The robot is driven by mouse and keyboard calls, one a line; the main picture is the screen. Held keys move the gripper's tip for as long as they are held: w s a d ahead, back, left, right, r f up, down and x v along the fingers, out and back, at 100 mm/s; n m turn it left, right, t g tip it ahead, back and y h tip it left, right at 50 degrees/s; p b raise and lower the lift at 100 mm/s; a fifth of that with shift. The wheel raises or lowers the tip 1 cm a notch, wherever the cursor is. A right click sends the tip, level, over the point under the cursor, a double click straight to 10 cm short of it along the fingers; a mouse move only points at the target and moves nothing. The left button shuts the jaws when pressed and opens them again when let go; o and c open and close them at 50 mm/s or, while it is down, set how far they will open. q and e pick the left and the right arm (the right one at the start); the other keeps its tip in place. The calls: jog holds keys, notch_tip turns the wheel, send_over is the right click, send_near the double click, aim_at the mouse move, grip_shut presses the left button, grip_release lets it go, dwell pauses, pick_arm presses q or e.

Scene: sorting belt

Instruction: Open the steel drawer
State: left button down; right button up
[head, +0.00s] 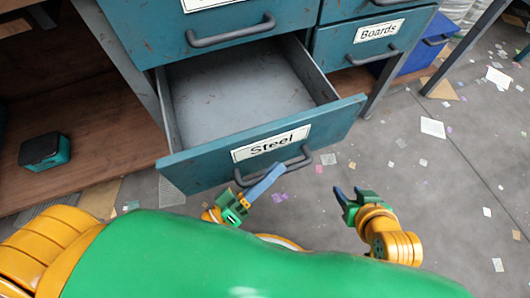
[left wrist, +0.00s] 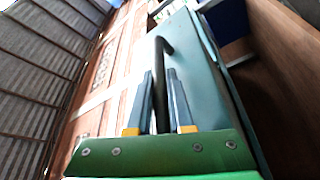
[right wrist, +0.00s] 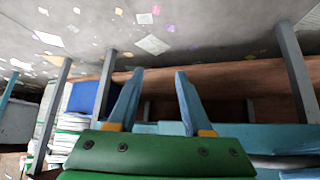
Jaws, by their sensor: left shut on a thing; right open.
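The teal steel drawer (head: 335,115), labelled "Steel", stands pulled out of its cabinet in the head view. Its grey inside (head: 235,90) is visible and looks empty. My left gripper (head: 262,182) is at the left part of the drawer's dark bar handle (head: 295,166). In the left wrist view the handle (left wrist: 161,60) runs between the two fingers, and the left gripper (left wrist: 161,100) is shut on it. My right gripper (head: 350,195) is open and empty, right of the drawer front and apart from it. In the right wrist view its fingers (right wrist: 155,95) are spread with nothing between.
A closed drawer labelled "Boards" (head: 375,40) is to the right, and another closed drawer (head: 225,25) is above. A small dark teal box (head: 45,150) sits on the wooden shelf (head: 90,110) at left. Paper scraps litter the grey floor (head: 420,190).

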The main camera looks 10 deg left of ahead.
pick_arm(q)
jog(key=s+d, duration=0.2)
jog(key=s, duration=0.1)
jog(key=shift+s+d+p, duration=0.15)
jog(key=shift+s+p, duration=0.05)
jog(key=shift+p, duration=0.15)
pick_arm(e)
jog(key=s+d+f+g, duration=0.1)
jog(key=s+f+g, duration=0.1)
jog(key=s, duration=0.4)
jog(key=shift+d+f+g+h, duration=0.3)
jog(key=shift+f+g+h, duration=0.1)
jog(key=shift+g, duration=0.4)
jog(key=shift+s, duration=0.1)
pick_arm(q)
jog(key=c, duration=1.1)
grip_release()
jog(key=v, duration=0.7)
pick_arm(e)
jog(key=shift+s+d+f+g, duration=0.15)
jog(key=shift+s+f+g, duration=0.2)
jog(key=shift+s, duration=0.2)
